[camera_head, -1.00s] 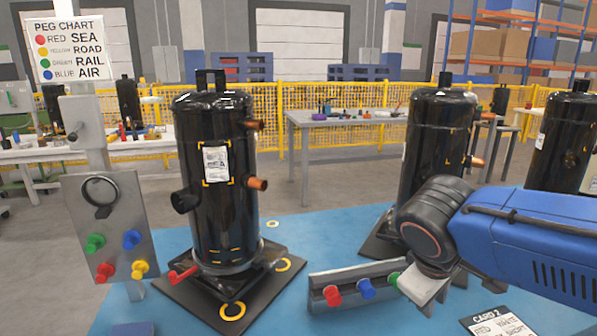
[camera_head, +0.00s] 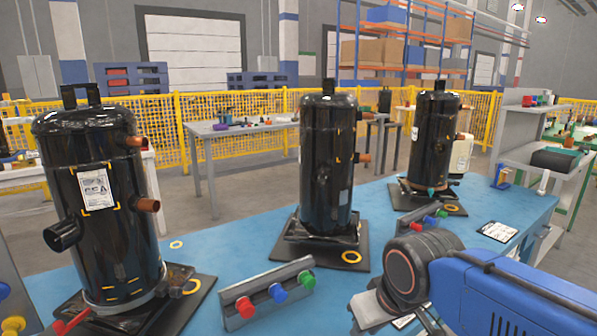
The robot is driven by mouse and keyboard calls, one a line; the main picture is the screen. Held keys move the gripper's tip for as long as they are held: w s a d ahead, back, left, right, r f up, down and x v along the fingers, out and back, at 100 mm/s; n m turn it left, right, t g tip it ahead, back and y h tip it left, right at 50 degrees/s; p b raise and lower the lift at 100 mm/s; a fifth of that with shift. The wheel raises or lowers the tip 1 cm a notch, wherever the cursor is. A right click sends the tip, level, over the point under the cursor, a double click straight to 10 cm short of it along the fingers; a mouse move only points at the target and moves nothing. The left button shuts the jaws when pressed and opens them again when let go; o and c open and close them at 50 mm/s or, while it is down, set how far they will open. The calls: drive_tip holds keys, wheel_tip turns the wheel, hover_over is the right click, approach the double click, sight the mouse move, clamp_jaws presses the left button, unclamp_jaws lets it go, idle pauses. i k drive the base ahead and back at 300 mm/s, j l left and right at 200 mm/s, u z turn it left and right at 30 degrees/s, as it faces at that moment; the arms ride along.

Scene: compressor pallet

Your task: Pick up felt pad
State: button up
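I cannot pick out a felt pad for certain. Black square mats (camera_head: 350,255) with yellow rings lie under the black compressors, and their material is unclear. The compressors stand upright on the blue table (camera_head: 215,245): one at the near left (camera_head: 100,200), one in the middle (camera_head: 325,165), one farther right (camera_head: 432,145). My gripper (camera_head: 370,312) is at the lower right, partly seen below my blue arm. It is low over the blue table, right of a grey peg rail (camera_head: 240,292). Its fingertips are not clear.
The peg rail bears red, blue and green pegs. A second rail (camera_head: 425,222) stands by the far compressor. A card (camera_head: 497,231) lies on the table at right. A grey shelf unit (camera_head: 550,185) with a dark block (camera_head: 556,160) stands beyond. A yellow fence (camera_head: 265,105) runs behind.

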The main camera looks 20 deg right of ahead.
sight(540, 192)
drive_tip(key=z, duration=1.95)
drive_tip(key=i+l, duration=0.15)
drive_tip(key=i, duration=0.25)
drive_tip(key=i+l, duration=0.1)
drive_tip(key=i, duration=0.25)
drive_tip(key=i+l, duration=0.15)
drive_tip(key=i, duration=0.25)
